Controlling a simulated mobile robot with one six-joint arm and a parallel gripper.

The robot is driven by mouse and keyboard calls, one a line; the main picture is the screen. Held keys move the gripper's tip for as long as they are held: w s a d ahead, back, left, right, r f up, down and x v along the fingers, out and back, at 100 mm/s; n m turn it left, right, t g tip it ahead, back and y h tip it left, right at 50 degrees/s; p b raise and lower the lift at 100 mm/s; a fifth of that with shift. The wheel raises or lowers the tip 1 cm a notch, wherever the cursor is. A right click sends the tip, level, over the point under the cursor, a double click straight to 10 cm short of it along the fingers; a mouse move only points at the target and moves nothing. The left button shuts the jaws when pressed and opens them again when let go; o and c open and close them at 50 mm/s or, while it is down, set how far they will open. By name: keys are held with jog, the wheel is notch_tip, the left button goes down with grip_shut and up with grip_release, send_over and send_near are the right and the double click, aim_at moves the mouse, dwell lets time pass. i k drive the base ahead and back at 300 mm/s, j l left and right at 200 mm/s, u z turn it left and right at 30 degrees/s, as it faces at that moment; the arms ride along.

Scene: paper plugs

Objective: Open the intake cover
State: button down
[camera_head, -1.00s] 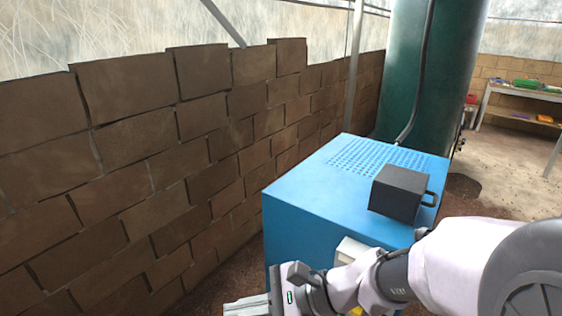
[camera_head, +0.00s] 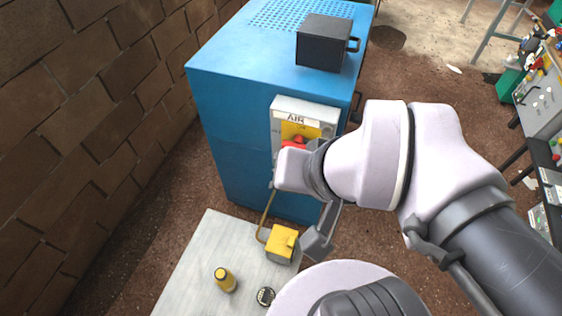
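The blue cabinet (camera_head: 245,120) stands ahead, with a perforated grille (camera_head: 300,15) at the back of its top. A black box (camera_head: 323,47) with a side handle (camera_head: 354,45) sits on the top; I cannot tell whether this is the intake cover. Another dark handle (camera_head: 357,106) shows on the cabinet's right side. My arm crosses in front of the cabinet from the right. A grey part below the wrist, which seems to be my gripper (camera_head: 318,242), is mostly hidden by the arm; its fingers cannot be made out. It appears apart from the black box.
A grey panel marked AIR (camera_head: 283,109) with a red knob is on the cabinet front. A pale table (camera_head: 205,258) holds a yellow block (camera_head: 281,240), a yellow bottle (camera_head: 225,279) and a round gauge (camera_head: 265,296). A brick wall (camera_head: 70,110) is left; a cluttered bench (camera_head: 545,100) is right.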

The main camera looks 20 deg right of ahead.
aim_at(321, 40)
jog(key=k+l, duration=0.1)
jog(key=l, duration=0.25)
jog(key=k+l+z, duration=0.15)
jog(key=l, duration=0.6)
jog(key=i+l, duration=0.25)
jog(key=i, duration=0.2)
jog(key=i+l+u, duration=0.15)
jog(key=i, duration=0.3)
